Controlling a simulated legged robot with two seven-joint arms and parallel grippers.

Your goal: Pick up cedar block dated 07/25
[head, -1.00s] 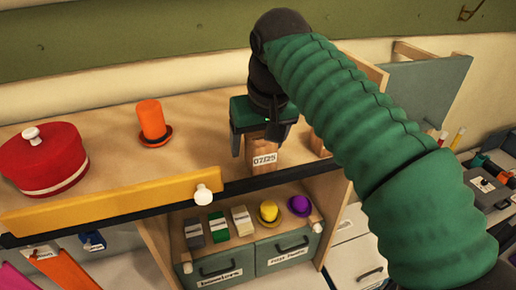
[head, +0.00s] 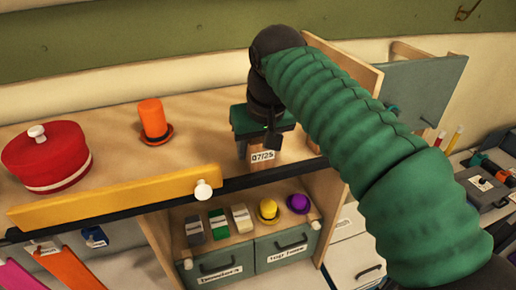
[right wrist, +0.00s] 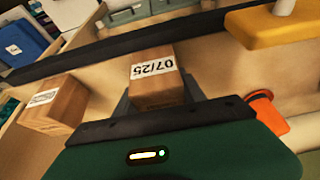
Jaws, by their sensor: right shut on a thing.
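The cedar block with the label 07/25 (head: 263,164) is on the wooden shelf top near its front edge in the head view. It also shows in the right wrist view (right wrist: 157,91), its label upside down there. My right gripper (head: 257,149) is over this block, shut on it with a finger at each side. I cannot tell any gap under the block. A second wooden block (right wrist: 58,106) with a label I cannot read stands beside it, apart; in the head view my arm mostly hides it. My left gripper is not in view.
An orange top hat (head: 153,121) and a red round hat-like box (head: 46,156) stand left on the shelf top. A yellow bar (head: 115,199) with a white knob lies along the front edge. Small hats and stacked bundles sit on the shelf below.

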